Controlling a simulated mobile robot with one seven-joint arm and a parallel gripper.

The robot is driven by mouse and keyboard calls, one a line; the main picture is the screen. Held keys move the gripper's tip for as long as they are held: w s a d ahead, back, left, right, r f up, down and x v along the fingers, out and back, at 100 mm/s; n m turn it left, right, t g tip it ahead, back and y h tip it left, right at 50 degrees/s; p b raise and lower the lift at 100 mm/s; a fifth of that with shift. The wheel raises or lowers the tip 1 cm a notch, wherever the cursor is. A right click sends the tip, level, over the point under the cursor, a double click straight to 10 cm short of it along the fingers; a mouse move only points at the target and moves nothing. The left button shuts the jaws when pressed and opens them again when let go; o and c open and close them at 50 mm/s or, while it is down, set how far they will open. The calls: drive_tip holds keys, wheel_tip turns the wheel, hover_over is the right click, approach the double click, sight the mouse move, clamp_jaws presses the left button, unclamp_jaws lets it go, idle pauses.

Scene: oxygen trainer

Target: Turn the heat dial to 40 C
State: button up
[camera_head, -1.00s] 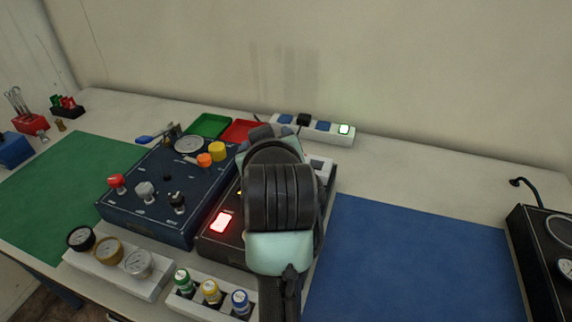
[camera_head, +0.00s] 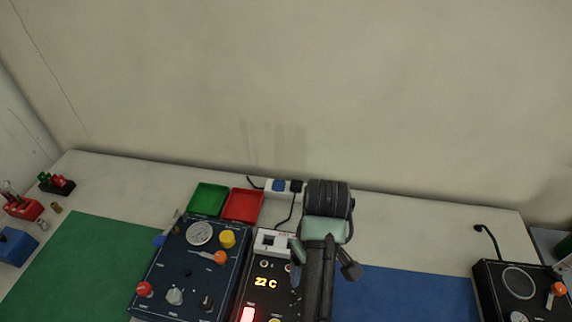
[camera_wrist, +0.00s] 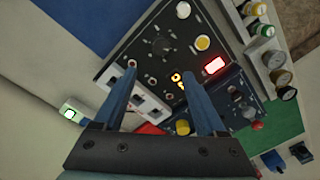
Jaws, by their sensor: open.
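The black heater panel (camera_head: 262,300) shows "22 C" on its lit yellow display (camera_head: 265,282). The panel also appears in the wrist view (camera_wrist: 140,52), with a round black knob (camera_wrist: 160,47) on it that looks like the heat dial. In the head view my arm hides that part of the panel. My gripper (camera_wrist: 159,74) is open and empty over the panel. Its two blue fingers are apart, with the knob showing between and beyond their tips. The knob's pointer setting is too small to read.
A blue panel (camera_head: 190,270) with knobs and a gauge stands left. Red (camera_head: 243,206) and green (camera_head: 208,199) trays lie behind. The blue mat (camera_head: 410,297) to the right is clear.

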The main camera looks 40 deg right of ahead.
drive_tip(key=f, duration=0.3)
drive_tip(key=f+b, duration=0.1)
drive_tip(key=f, duration=0.7)
drive_tip(key=shift+s+a, duration=0.3)
drive_tip(key=shift+s, duration=0.05)
drive_tip(key=shift+w+f, duration=0.15)
drive_tip(key=shift+f, duration=0.65)
clamp_jaws()
